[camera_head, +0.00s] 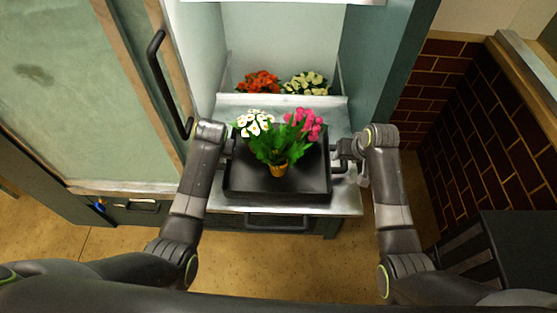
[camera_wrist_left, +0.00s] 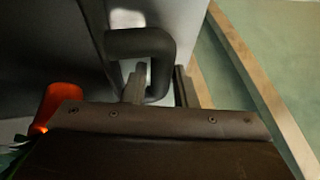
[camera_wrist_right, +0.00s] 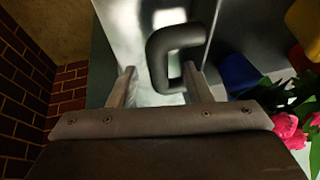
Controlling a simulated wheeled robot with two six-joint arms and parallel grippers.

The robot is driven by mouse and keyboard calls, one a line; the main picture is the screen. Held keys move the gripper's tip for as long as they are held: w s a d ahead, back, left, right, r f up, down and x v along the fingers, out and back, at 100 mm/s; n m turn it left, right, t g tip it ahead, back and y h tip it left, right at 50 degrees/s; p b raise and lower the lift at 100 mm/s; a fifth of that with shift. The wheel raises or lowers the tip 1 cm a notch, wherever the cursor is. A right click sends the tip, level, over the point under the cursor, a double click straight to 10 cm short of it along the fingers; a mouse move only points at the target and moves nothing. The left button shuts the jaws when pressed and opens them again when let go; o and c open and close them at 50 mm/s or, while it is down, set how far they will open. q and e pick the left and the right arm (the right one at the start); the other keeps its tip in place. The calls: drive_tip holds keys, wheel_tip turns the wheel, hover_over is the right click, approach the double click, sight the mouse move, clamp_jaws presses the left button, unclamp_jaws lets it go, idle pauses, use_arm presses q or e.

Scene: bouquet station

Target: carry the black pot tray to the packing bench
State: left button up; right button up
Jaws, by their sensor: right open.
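The black pot tray (camera_head: 305,185) sits level on a pale metal shelf. On it, white daisies (camera_head: 253,123) and pink tulips (camera_head: 303,124) rise over a yellow pot (camera_head: 278,170). The right wrist view shows a blue pot (camera_wrist_right: 240,75); the left wrist view shows an orange one (camera_wrist_left: 62,100).
Red flowers (camera_head: 258,82) and cream flowers (camera_head: 305,83) stand behind the tray at the back. A door with a long black handle (camera_head: 165,85) is at the left. A brick wall (camera_head: 490,140) and a black slatted thing (camera_head: 475,260) are at the right. The floor in front is clear.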

use_arm(q)
drive_tip(key=shift+w+a+f, duration=0.1)
drive_tip(key=shift+w+f, duration=0.1)
drive_tip(key=shift+f, duration=0.3)
use_arm(e)
drive_tip(key=shift+w+f, duration=0.2)
drive_tip(key=shift+f, duration=0.35)
use_arm(q)
drive_tip(key=c, duration=0.5)
use_arm(e)
drive_tip(key=c, duration=0.5)
use_arm(q)
clamp_jaws()
use_arm(e)
clamp_jaws()
use_arm(q)
drive_tip(key=shift+w+r, duration=0.15)
use_arm(e)
drive_tip(key=shift+w+a+r, duration=0.1)
drive_tip(key=shift+w+r, duration=0.05)
drive_tip(key=shift+r, duration=0.05)
